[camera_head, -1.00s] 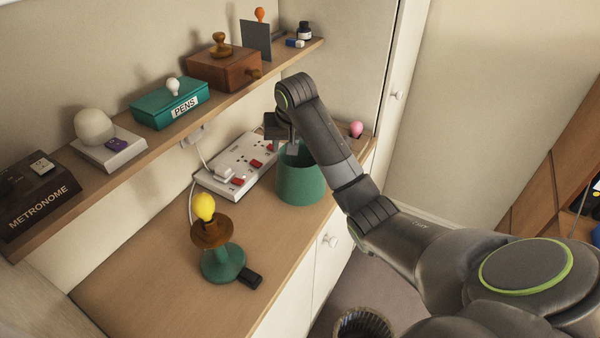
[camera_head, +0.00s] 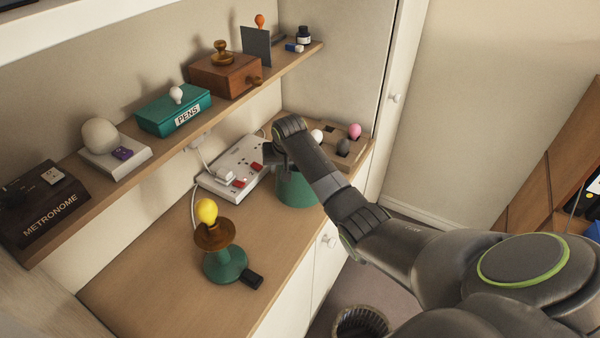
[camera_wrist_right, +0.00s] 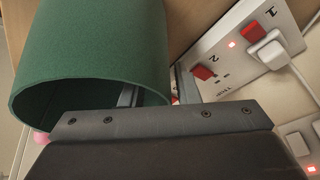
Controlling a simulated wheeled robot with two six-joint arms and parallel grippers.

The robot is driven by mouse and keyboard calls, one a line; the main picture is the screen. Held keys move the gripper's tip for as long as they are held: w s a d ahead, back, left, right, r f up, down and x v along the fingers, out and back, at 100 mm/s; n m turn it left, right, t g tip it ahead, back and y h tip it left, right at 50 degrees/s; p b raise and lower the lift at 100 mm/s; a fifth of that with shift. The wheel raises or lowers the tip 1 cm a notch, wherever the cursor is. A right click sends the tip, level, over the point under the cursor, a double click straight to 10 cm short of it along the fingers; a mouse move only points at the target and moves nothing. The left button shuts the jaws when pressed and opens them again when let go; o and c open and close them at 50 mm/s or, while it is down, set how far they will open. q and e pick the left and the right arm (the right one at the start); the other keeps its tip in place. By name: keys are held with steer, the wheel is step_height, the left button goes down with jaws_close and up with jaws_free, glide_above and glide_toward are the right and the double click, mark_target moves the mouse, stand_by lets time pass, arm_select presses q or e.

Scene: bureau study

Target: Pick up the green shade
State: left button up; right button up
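The green shade (camera_head: 297,193) stands on the wooden counter, partly hidden behind my right arm in the head view. In the right wrist view the shade (camera_wrist_right: 95,45) fills the upper left, with its open rim facing the gripper. My right gripper (camera_head: 283,167) is at the shade's upper rim. In the wrist view one finger of this gripper (camera_wrist_right: 158,92) shows inside the rim and the other outside it, beside the power strip. The fingers look apart, with the shade's wall between them. My left gripper is not in view.
A white power strip (camera_head: 236,168) lies close beside the shade. A lamp with a green base (camera_head: 224,265) and yellow bulb (camera_head: 207,211) stands nearer. A wooden bulb holder (camera_head: 356,150) is behind the arm. A shelf (camera_head: 160,143) overhangs the counter's back.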

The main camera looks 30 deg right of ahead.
steer(key=shift+f, duration=0.15)
jaws_close()
steer(key=shift+w, duration=0.1)
